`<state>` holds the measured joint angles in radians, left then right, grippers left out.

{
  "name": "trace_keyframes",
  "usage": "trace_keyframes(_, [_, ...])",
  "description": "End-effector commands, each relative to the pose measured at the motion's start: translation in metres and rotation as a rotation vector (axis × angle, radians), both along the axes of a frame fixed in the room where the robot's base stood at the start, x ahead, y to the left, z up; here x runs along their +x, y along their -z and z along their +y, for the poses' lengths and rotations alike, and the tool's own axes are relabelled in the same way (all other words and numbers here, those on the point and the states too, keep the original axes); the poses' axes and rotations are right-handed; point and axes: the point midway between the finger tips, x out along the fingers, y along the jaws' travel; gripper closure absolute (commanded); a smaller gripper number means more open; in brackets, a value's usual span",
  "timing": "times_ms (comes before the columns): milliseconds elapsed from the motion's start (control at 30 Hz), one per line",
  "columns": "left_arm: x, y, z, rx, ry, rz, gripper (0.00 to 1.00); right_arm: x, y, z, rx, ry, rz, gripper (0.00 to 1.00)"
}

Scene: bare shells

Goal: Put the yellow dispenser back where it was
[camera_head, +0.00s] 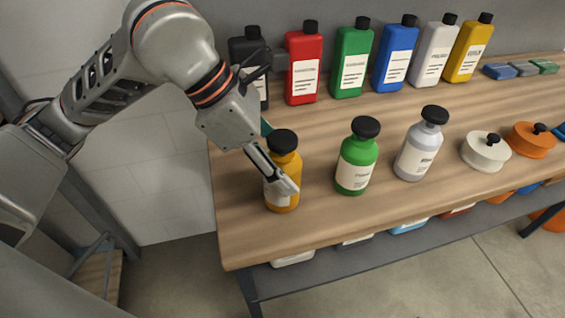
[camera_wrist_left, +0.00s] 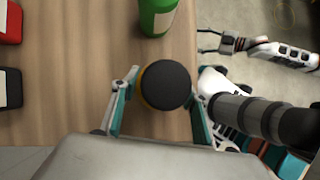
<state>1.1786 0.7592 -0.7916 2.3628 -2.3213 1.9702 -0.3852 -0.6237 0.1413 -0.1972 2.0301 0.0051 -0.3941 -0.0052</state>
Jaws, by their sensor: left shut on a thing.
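The yellow dispenser (camera_head: 289,161) is a yellow-orange bottle with a black cap and a pale label, upright at the left end of the wooden bench (camera_head: 248,240). My left gripper (camera_head: 280,182) is shut around its body, and one finger covers part of the label. I cannot tell whether its base touches the wood. In the left wrist view the black cap (camera_wrist_left: 166,85) shows between the two fingers (camera_wrist_left: 160,105). My right gripper (camera_wrist_left: 212,41) shows in the left wrist view, off the bench edge, its fingers apart and empty.
A green dispenser (camera_head: 356,163) and a white dispenser (camera_head: 418,151) stand to the right. Further right are a white lidded pot (camera_head: 486,153) and an orange one (camera_head: 531,141). Several coloured bottles (camera_head: 350,66) line the back. Bare wood lies between the rows.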

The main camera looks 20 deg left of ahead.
Motion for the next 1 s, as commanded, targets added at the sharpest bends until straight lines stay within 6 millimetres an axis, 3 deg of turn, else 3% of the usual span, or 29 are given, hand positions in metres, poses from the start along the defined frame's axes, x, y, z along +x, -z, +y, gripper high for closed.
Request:
trace_keyframes(200, [0.000,0.001,0.000,-0.001,0.000,-0.001,0.95,-0.004,0.003,0.000,0.000,-0.001,0.008,0.40])
trace_keyframes(233, [0.000,0.002,0.000,0.001,0.000,0.000,0.50,-0.004,0.003,0.000,0.000,0.000,0.007,0.40])
trace_keyframes(300, [0.000,0.001,0.000,0.001,0.000,0.000,0.39,-0.004,0.003,0.000,0.000,-0.001,0.009,0.40])
trace_keyframes(733, [-0.001,-0.006,0.002,0.000,-0.001,-0.002,0.39,-0.004,0.003,0.000,-0.001,0.000,0.010,0.40])
trace_keyframes(1000, [-0.009,-0.050,0.025,0.000,-0.004,-0.008,0.39,-0.003,-0.001,0.000,0.003,0.002,0.009,0.40])
